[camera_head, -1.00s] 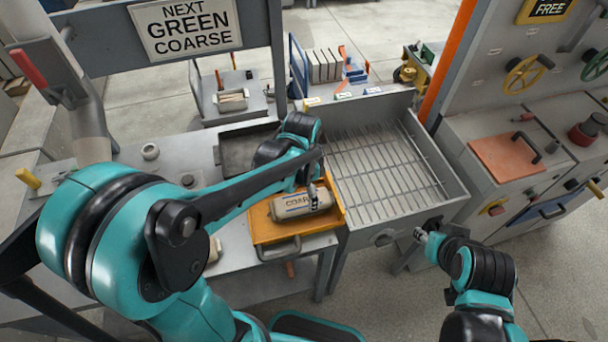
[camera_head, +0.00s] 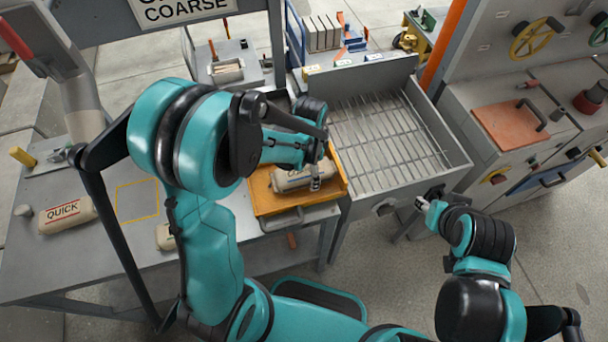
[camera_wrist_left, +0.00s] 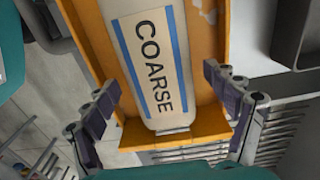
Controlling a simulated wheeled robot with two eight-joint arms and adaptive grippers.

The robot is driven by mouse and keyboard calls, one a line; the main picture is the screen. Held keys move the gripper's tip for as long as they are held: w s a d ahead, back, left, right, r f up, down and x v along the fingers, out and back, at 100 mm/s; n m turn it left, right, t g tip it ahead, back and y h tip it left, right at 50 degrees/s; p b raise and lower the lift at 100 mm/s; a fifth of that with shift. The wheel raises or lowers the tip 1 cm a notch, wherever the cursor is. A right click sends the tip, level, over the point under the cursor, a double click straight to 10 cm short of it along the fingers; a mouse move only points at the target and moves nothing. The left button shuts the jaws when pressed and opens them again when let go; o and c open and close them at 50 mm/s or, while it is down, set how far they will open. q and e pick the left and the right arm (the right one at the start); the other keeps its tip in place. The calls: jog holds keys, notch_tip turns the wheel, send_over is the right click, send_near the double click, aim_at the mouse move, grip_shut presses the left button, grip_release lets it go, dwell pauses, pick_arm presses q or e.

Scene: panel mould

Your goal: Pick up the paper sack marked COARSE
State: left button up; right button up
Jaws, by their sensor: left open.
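The paper sack marked COARSE (camera_head: 289,181) lies flat in an orange tray (camera_head: 262,203) on the grey bench. In the left wrist view the sack (camera_wrist_left: 152,60) shows its blue stripes and black lettering, with the orange tray around it. My left gripper (camera_head: 317,180) is over the right end of the sack. In the left wrist view its fingers (camera_wrist_left: 165,130) are open, one on each side of the sack's near end, with gaps to the sack. My right gripper (camera_head: 421,204) is low in front of the grated box, away from the sack; its jaws are too small to read.
A sack marked QUICK (camera_head: 67,214) lies on the bench at left, by an empty yellow outlined square (camera_head: 138,200). Another sack (camera_head: 165,237) is partly hidden by my left arm. A grated metal box (camera_head: 385,135) stands right of the tray.

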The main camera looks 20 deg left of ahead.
pick_arm(q)
jog(key=c, duration=1.3)
jog(key=shift+o, duration=0.2)
